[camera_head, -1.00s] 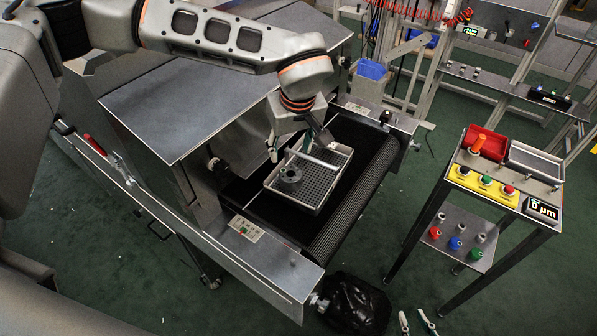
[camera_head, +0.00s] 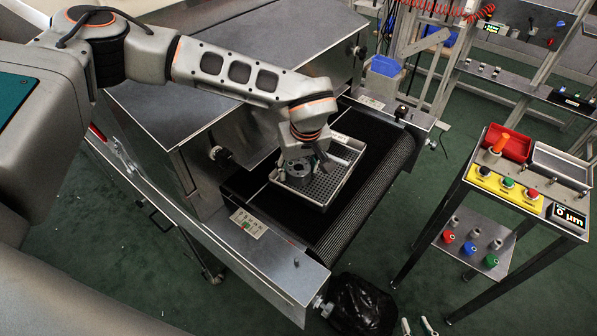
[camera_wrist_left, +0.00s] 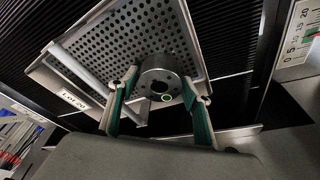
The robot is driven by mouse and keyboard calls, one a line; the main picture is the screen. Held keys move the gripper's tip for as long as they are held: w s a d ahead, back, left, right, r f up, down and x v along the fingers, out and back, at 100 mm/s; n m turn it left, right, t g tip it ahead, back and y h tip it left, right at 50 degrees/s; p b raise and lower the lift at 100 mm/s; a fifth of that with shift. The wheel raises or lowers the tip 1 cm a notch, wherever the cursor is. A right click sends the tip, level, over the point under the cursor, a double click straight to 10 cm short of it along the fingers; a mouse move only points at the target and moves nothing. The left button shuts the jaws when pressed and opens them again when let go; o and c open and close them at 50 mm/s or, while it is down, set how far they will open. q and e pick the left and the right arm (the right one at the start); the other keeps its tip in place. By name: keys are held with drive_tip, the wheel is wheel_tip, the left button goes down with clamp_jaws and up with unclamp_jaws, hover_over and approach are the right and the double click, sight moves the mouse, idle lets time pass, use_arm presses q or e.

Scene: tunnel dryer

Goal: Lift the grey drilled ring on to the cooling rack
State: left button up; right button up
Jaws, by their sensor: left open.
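The grey drilled ring (camera_head: 297,171) is at the perforated metal tray (camera_head: 318,205), on the dryer's black belt. In the left wrist view the ring (camera_wrist_left: 161,76) has a dark bore and sits between the green-padded fingers of my left gripper (camera_wrist_left: 160,80). The fingers stand at either side of it, open; I cannot tell whether they touch it. In the head view my left gripper (camera_head: 302,166) comes down over the ring and partly hides it. Two fingertips of my right gripper (camera_head: 417,327) show at the bottom edge, apart and empty. I cannot identify the cooling rack.
The tray has a crossbar (camera_wrist_left: 78,68) and a lot label. The dryer housing (camera_head: 235,70) rises behind the belt (camera_head: 365,185). At right stands a cart with a red bin (camera_head: 507,143) and yellow button panel (camera_head: 505,188). A black bag (camera_head: 360,303) lies below the belt.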

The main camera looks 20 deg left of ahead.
use_arm(q)
drive_tip(key=shift+f, duration=0.1)
drive_tip(key=c, duration=1.2)
drive_tip(key=shift+w, duration=0.1)
clamp_jaws()
drive_tip(key=shift+r, duration=0.2)
